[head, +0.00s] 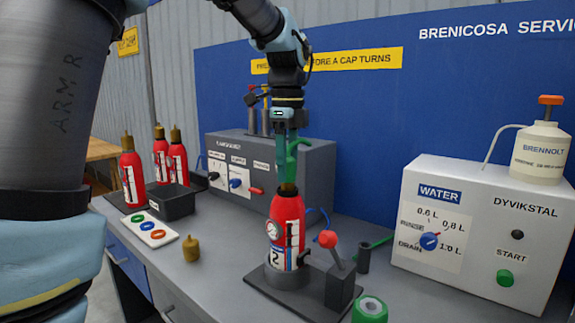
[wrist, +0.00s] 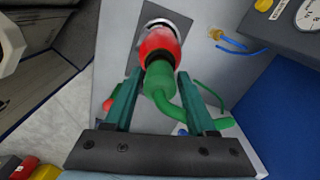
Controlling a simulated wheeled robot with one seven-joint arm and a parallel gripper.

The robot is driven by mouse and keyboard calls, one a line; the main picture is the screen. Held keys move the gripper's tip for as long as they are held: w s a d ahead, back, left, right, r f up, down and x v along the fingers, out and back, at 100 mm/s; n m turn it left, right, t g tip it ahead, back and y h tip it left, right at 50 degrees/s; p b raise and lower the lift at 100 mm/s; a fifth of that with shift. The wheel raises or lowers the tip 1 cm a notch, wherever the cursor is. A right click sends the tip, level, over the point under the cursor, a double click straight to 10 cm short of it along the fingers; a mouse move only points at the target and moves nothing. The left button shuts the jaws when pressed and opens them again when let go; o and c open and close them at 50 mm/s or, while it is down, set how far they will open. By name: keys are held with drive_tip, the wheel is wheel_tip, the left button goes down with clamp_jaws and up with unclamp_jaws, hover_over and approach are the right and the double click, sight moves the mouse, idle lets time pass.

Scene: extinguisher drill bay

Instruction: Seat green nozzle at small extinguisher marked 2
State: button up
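The small extinguisher marked 2 (head: 284,236) is red and stands upright in a dark stand on the bench; a brass neck shows at its top. The green nozzle (head: 292,160) is upright directly over that neck, its side arm bent to the right. I cannot tell whether it is fully down on the neck. My gripper (head: 287,165) points down with its teal fingers on either side of the nozzle. In the wrist view, the nozzle (wrist: 158,85) lies between the fingertips, in front of the red extinguisher top (wrist: 160,45); contact at the tips is unclear.
A red-knobbed lever (head: 328,239) rises beside the stand. A brass cap (head: 191,249), a tray with coloured rings (head: 137,229) and a black bin (head: 171,212) are at left, near several red extinguishers. A water unit (head: 460,279) stands at right.

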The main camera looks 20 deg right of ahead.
drive_tip(key=shift+o, duration=1.4)
wheel_tip(320, 180, up, 11)
drive_tip(key=shift+f+b, duration=0.1)
drive_tip(key=shift+b, duration=0.3)
drive_tip(key=w+a+f+n, duration=0.4)
drive_tip(key=a+f+n, duration=1)
drive_tip(key=a+f, duration=0.35)
drive_tip(key=s+a+f+n+t, duration=0.1)
drive_tip(key=s+a+f+n, duration=0.7)
drive_tip(key=a+f+n, duration=0.4)
drive_tip(key=shift+a+f+t, duration=0.15)
drive_tip(key=shift+a+t, duration=0.15)
drive_tip(key=shift+a, duration=0.05)
